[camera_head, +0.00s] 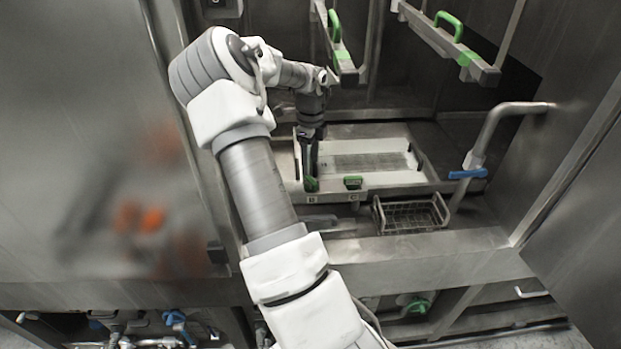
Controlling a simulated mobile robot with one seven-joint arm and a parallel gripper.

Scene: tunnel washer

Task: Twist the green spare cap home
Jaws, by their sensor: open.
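Two small green caps sit on the front rim of the steel tray. The left green cap (312,184) is above a "B" label, and the right green cap (353,182) is above a second label. I cannot tell which one is the spare. My gripper (310,175) points down at the left cap, with its fingertips right at or just behind it. My gripper is open; the finger gap is too small to make out here, and I cannot tell whether the fingers touch the cap. The right cap stands clear of my gripper.
The steel tray (428,177) has a perforated floor. A wire basket (411,214) stands in front of it. A blue-handled pipe (487,137) rises at the right. Bars with green handles (448,26) hang above. A steel ledge (430,245) runs along the front.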

